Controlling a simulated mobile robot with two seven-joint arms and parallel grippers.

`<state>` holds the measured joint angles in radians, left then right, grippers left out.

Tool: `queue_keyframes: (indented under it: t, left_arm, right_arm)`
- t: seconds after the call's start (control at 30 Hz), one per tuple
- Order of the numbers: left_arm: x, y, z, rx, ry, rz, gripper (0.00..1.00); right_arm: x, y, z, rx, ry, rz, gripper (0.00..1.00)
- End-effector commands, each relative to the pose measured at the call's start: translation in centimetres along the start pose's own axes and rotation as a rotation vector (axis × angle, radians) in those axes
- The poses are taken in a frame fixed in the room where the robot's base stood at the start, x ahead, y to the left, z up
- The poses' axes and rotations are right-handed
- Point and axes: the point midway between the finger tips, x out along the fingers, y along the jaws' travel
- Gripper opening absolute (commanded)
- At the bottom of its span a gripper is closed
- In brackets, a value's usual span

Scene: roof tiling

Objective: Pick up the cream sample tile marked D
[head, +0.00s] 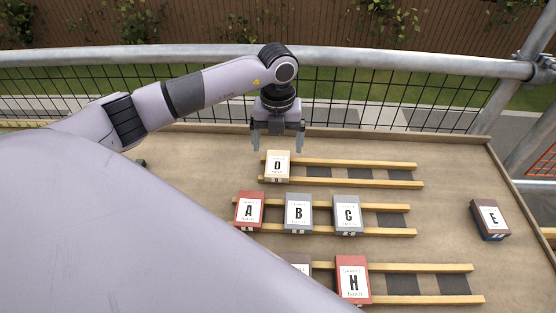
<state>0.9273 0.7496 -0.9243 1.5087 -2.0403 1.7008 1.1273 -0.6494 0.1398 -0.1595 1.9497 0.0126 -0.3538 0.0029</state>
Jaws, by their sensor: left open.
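The cream tile marked D (278,166) lies at the left end of the back pair of wooden battens (345,163). Its letter label faces up. My left gripper (277,143) hangs just behind and above tile D, pointing down. Its two fingers are spread wide, one to each side of the tile in the picture, and nothing is between them. I cannot tell the exact height gap. My right gripper is not in view.
Red tile A (249,210), grey tiles B (298,213) and C (347,215) sit on the middle battens. Red tile H (352,279) and a mostly hidden tile are on the front battens. Brown tile E (490,219) lies at right. A metal railing (400,60) stands behind.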

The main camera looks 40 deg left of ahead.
Motion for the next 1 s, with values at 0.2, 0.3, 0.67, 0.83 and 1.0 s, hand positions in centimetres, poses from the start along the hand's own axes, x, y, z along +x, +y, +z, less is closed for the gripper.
queue_keyframes:
  t: [0.2, 0.3, 0.67, 0.83, 1.0]
  left_arm:
    - [2.9, 0.0, -0.6, 0.000, 0.005, 0.001, 0.92]
    - [4.4, 0.0, -0.6, -0.001, 0.003, 0.000, 0.92]
    - [5.5, -0.1, -0.5, 0.001, 0.000, -0.002, 0.92]
    - [5.5, -0.1, -0.5, 0.001, 0.000, -0.002, 0.36]
    - [5.4, -0.1, -0.5, 0.001, -0.001, -0.003, 0.25]
  right_arm:
    - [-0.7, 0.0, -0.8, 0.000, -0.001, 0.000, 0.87]
    - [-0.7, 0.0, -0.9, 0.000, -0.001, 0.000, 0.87]
    - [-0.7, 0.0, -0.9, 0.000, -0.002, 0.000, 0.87]
    - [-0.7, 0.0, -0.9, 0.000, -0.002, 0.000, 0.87]
    - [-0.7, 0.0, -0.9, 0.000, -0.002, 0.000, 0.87]
